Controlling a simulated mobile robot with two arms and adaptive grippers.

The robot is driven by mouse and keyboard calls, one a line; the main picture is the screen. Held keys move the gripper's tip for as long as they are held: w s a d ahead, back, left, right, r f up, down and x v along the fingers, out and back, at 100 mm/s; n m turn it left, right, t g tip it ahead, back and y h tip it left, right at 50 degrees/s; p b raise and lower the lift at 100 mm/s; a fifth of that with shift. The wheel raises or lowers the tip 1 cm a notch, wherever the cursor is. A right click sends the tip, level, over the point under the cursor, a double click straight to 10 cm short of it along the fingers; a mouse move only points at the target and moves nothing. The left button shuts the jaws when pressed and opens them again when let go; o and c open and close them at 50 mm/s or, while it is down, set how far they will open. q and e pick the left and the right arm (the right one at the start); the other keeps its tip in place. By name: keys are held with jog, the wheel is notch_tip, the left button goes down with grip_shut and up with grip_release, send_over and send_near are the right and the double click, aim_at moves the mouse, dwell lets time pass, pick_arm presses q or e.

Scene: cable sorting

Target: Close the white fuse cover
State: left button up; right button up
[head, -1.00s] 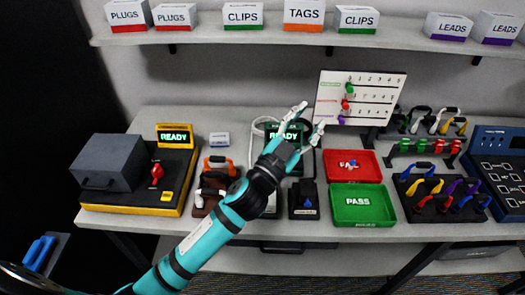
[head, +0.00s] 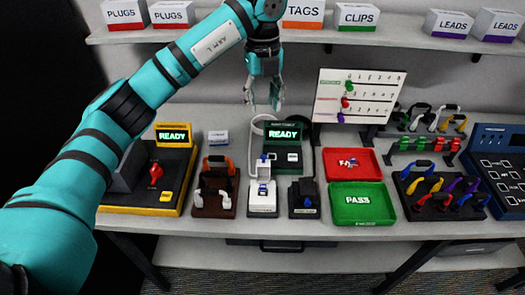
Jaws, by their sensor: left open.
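A white fixture (head: 263,206) stands near the front edge of the bench, left of a similar black fixture (head: 304,207). A narrow white upright piece (head: 262,166) rises at its back, with a small blue part below it. The upright piece looks like the raised fuse cover, but it is too small to be sure. My left gripper (head: 263,104) points down with its fingers apart and empty, above and behind the white fixture and touching nothing. My right gripper is not in view.
Behind the white fixture is a green-screened READY tester (head: 288,155) with a white cable. To the left is a brown stand with an orange handle (head: 216,160). Red (head: 338,174) and green (head: 345,216) trays lie to the right. A shelf (head: 400,42) with boxes hangs above.

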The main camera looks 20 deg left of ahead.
aim_at(263, 156)
pick_arm(q)
notch_tip(263, 156, down, 17)
jog(key=p, duration=0.4)
jog(key=shift+d+f, duration=0.1)
jog(key=shift+f, duration=0.05)
grip_shut()
dwell(0.3)
